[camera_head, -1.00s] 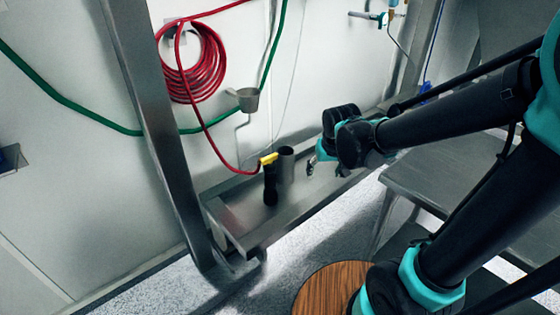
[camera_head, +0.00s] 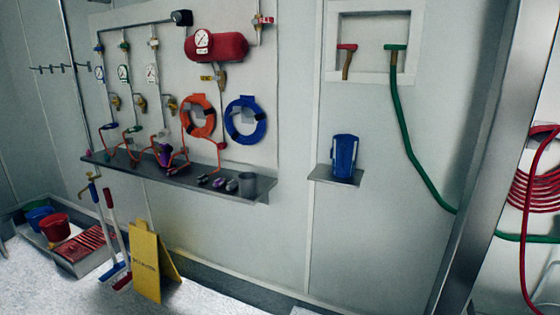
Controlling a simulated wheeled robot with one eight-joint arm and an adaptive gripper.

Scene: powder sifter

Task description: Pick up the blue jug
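The blue jug (camera_head: 345,155) stands upright on a small grey wall shelf (camera_head: 336,179), right of the middle of the head view. My gripper and arm are outside the view now, so I cannot see whether the gripper is open or shut.
A long shelf (camera_head: 225,190) with a grey cup (camera_head: 247,185) and small items is to the left. A yellow floor sign (camera_head: 146,262) stands below it. A green hose (camera_head: 410,150) hangs right of the jug, near a metal post (camera_head: 487,150).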

